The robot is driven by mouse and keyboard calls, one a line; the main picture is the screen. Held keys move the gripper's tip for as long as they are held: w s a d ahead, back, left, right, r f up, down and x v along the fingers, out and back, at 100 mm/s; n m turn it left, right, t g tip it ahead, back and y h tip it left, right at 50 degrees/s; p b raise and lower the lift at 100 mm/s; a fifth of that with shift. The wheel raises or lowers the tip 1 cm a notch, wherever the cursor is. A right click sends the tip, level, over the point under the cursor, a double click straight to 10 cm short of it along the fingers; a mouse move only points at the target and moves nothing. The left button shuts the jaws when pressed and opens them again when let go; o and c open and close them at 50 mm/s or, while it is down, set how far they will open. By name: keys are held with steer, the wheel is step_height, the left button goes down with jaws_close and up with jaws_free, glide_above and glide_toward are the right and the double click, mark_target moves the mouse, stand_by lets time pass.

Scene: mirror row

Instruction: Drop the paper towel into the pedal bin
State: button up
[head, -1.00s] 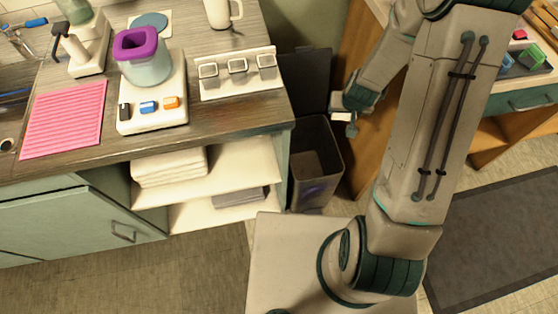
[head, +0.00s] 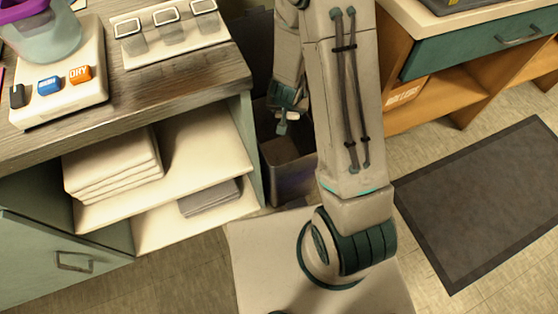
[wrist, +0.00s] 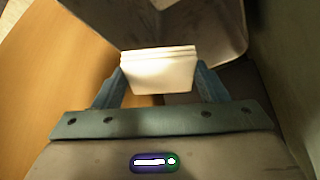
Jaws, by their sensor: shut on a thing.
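The white folded paper towel (wrist: 158,70) is pinched between the two blue fingers of my gripper (wrist: 158,84) in the wrist view. In the head view my gripper (head: 284,122) is over the back part of the open pedal bin (head: 290,185); the towel is hard to make out there. The bin is dark grey and stands on the floor beside the counter, its lid raised behind. In the wrist view the bin's grey inner walls (wrist: 215,25) appear beyond the towel. The bin's bottom and part of its rim are hidden.
The wooden counter (head: 140,92) with open shelves, holding folded white cloths (head: 112,170), stands close on the bin's left. An orange wooden cabinet (head: 395,95) is to the right. A dark mat (head: 485,205) lies on the floor at right.

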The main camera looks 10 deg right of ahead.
step_height(320, 180, down, 2)
steer(key=shift+b, duration=0.5)
step_height(320, 180, down, 6)
steer(key=b, duration=0.5)
steer(key=shift+r, duration=0.2)
steer(key=o, duration=0.9)
steer(key=shift+o, duration=0.2)
steer(key=p+v, duration=0.8)
steer(key=v, duration=0.5)
steer(key=shift+s+r, duration=0.15)
steer(key=shift+r, duration=0.2)
steer(key=shift+a, duration=0.1)
